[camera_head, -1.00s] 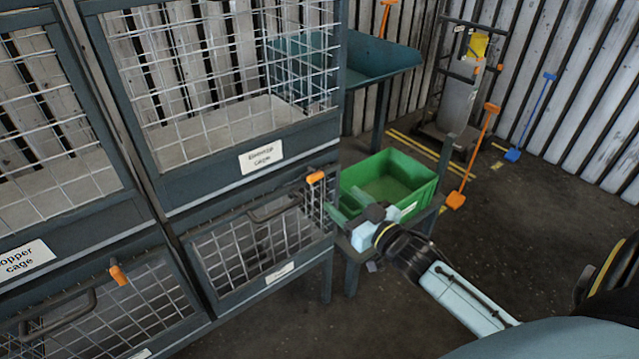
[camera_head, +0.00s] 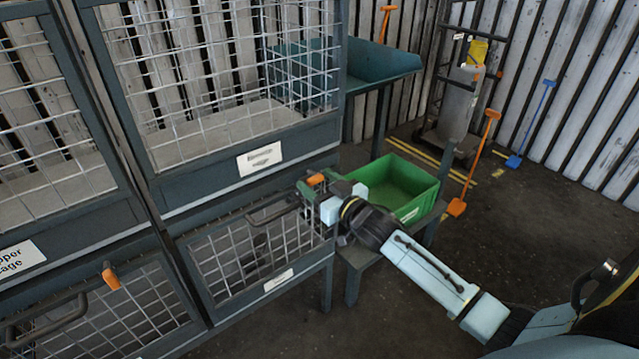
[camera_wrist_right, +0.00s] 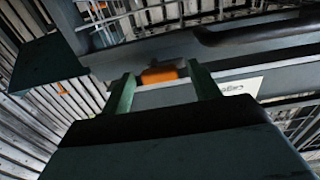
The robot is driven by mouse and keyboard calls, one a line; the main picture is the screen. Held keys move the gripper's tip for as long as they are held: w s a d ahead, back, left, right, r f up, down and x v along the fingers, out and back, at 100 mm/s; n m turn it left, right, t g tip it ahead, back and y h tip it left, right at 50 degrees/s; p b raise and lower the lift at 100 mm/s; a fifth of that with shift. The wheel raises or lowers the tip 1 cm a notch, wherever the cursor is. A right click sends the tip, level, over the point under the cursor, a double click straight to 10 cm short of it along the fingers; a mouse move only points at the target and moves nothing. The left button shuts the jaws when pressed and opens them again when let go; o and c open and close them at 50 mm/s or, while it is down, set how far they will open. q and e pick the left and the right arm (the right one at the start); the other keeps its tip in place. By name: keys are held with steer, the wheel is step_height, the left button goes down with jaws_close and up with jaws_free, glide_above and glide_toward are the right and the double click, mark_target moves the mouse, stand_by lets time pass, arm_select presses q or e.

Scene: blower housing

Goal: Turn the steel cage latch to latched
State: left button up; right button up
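The steel cage (camera_head: 245,262) is the lower right mesh cage in the head view, with a dark bar handle (camera_head: 272,206) on its front. Its latch has an orange grip (camera_head: 316,180) at the upper right corner of the front. My right gripper (camera_head: 310,190) is at this latch. In the right wrist view the orange latch grip (camera_wrist_right: 160,75) lies between the two green fingertips of the right gripper (camera_wrist_right: 160,88), which stand apart. A gap shows on each side of the grip. My left gripper is not in view.
A second latch with an orange grip (camera_head: 110,276) is on the lower left cage. A green bin (camera_head: 400,188) stands on a low stand just right of my right gripper. Larger mesh cages are above. The floor (camera_head: 540,230) at the right is clear.

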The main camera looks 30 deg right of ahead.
steer(key=c, duration=0.9)
